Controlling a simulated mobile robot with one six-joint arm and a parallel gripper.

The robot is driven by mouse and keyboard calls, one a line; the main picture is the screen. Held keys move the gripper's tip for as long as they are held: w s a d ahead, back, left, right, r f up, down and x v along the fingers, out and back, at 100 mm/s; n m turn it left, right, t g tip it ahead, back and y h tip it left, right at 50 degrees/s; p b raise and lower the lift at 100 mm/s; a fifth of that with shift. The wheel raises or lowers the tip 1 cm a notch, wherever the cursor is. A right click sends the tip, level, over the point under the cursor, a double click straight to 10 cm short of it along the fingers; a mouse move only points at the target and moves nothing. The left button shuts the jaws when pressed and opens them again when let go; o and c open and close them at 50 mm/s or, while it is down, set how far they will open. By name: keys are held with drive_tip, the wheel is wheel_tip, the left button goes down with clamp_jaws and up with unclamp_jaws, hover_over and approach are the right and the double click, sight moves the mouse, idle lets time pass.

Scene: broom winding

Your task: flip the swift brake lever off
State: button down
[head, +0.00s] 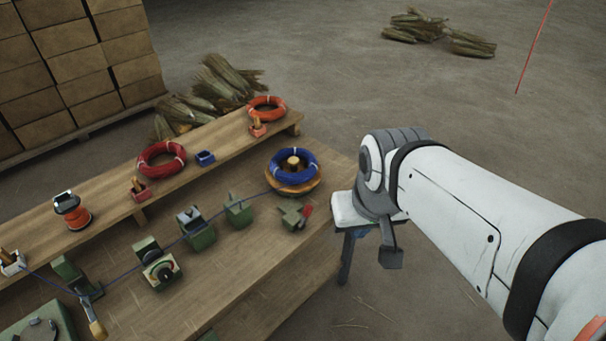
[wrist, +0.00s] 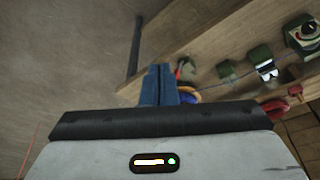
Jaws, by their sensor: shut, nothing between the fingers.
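The swift (head: 316,180) is a wooden disc with a centre peg and a blue coil on it, at the bench's right end. The brake is a small green block (head: 290,215) in front of it, with a red-tipped lever (head: 307,211) sticking up to the right. The brake also shows in the wrist view (wrist: 187,69), small, just beyond my fingers. My gripper (wrist: 160,85) is shut and empty, its blue fingers together. In the head view it hangs off the bench's right edge, to the right of the lever and apart from it.
A dark line runs left from the blue coil past several green devices (head: 196,228) along the bench (head: 240,285). Red coils (head: 161,160) lie on the raised back shelf. Boxes (head: 80,60) are stacked at the back left.

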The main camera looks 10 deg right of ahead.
drive_tip(key=shift+w+a, duration=0.1)
drive_tip(key=shift+a, duration=0.05)
drive_tip(key=w+a+f+m+g+y+b, duration=0.1)
drive_tip(key=w+a+f+m+y+b, duration=0.15)
drive_tip(key=f+b, duration=0.4)
drive_tip(key=w+a+f+m+g+y+b, duration=0.1)
drive_tip(key=w+f+y+b, duration=0.3)
drive_tip(key=f, duration=0.3)
drive_tip(key=w+a+f+m+g+y+b, duration=0.1)
drive_tip(key=f+m+y+b, duration=0.1)
drive_tip(key=f+y+b, duration=0.35)
drive_tip(key=w+d+f+m+t+y+b, duration=0.2)
drive_tip(key=w+d+f+m+t+b, duration=0.6)
drive_tip(key=w+d+f+t+b, duration=0.4)
drive_tip(key=w+d+b, duration=0.2)
drive_tip(key=w, duration=0.1)
drive_tip(key=shift+w+d+f+t+y, duration=0.25)
drive_tip(key=shift+d+t+y, duration=0.05)
drive_tip(key=shift+m, duration=0.25)
